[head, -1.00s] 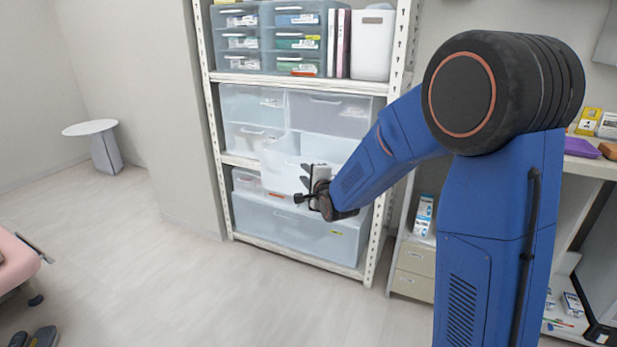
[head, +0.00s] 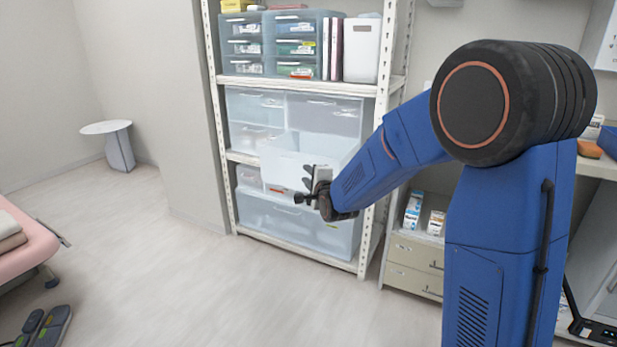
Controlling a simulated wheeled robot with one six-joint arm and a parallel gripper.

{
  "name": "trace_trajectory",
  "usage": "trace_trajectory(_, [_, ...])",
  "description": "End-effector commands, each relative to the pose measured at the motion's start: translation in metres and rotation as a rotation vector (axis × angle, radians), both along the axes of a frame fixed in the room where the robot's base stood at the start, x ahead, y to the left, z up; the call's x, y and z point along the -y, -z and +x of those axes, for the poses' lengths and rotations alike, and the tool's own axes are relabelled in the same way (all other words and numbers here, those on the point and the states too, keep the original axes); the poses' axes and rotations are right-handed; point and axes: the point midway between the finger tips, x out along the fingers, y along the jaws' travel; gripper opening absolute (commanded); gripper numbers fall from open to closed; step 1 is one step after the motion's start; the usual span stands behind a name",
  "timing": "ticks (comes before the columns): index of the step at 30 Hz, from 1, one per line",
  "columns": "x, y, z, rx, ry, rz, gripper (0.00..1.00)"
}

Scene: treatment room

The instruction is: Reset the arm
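My gripper (head: 305,187) is at the end of my blue arm, in front of the shelving unit in the head view. It is small and dark here, and its fingers point left. I cannot tell whether the fingers are apart or closed. A white drawer (head: 287,163) sticks out of the shelf just behind and above it. I cannot tell whether the gripper touches the drawer. My arm is stretched forward and down from its big black joint.
The white shelving unit (head: 377,130) holds drawer boxes (head: 290,218) and bins. A beige drawer cabinet (head: 412,266) stands right of it. A round side table (head: 120,150) and a pink bed (head: 22,240) are at left.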

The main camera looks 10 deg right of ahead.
Motion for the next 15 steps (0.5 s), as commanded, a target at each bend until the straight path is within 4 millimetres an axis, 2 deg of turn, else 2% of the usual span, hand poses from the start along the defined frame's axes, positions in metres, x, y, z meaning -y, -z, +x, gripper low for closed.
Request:
trace_trajectory(8, [0.005,-0.004,-0.008,-0.014,-0.003,-0.039,0.26])
trace_trajectory(11, [0.014,-0.01,-0.023,-0.045,-0.01,-0.114,0.26])
trace_trajectory(15, [0.03,-0.018,-0.057,-0.11,-0.039,-0.271,0.26])
